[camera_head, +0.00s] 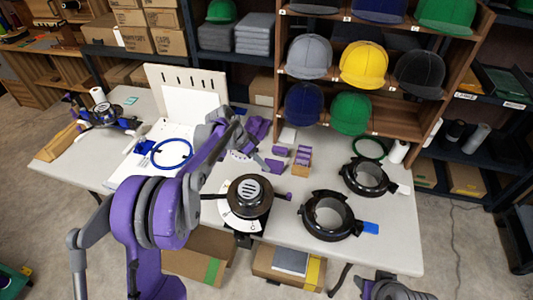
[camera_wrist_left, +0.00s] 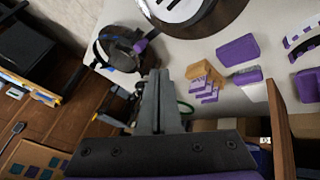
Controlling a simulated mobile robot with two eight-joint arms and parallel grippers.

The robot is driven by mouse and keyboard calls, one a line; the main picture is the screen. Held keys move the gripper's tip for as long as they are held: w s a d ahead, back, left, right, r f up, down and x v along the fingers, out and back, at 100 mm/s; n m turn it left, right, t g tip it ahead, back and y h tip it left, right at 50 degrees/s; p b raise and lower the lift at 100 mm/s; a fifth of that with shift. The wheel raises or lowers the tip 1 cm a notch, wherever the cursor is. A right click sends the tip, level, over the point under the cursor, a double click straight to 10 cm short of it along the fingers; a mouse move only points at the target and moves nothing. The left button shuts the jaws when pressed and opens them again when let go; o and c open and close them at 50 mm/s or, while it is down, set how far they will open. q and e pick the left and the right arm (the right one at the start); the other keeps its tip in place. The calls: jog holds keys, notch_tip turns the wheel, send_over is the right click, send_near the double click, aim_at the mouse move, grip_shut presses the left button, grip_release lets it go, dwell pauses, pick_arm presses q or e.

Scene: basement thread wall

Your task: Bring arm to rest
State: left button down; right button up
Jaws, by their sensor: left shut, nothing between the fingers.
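My left arm comes in from the left in the head view, bent at a large purple elbow joint and reaching over the white table (camera_head: 390,245). Its gripper (camera_head: 248,148) is partly hidden behind the forearm, above the middle of the table. In the left wrist view the left gripper's grey fingers (camera_wrist_left: 158,100) are together with nothing between them. A grey part of my right arm, seemingly its gripper (camera_head: 392,288), shows at the bottom edge of the head view, and its jaws cannot be made out.
A round black device (camera_head: 250,196) stands below the left gripper. A small wooden box (camera_head: 302,161) and purple blocks (camera_head: 280,150) are nearby. A cap shelf (camera_head: 400,108) rises behind. The front right tabletop is clear.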

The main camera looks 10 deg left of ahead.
pick_arm(q)
jog(key=s+r+n+t+y, duration=0.1)
jog(key=s+r+n+y, duration=0.15)
jog(key=s, duration=0.45)
jog(key=s+r+n+t+y, duration=0.15)
jog(key=s+r, duration=0.25)
jog(key=s, duration=0.4)
jog(key=s+a+f+n+t+y, duration=0.1)
jog(key=s+n, duration=0.1)
jog(key=s, duration=0.6)
jog(key=s+a+f+n+t+y, duration=0.1)
jog(key=s+f+n, duration=0.1)
jog(key=s, duration=0.6)
jog(key=shift+s+f+n+y, duration=0.25)
jog(key=shift+s+n+y, duration=0.05)
jog(key=shift+s, duration=0.1)
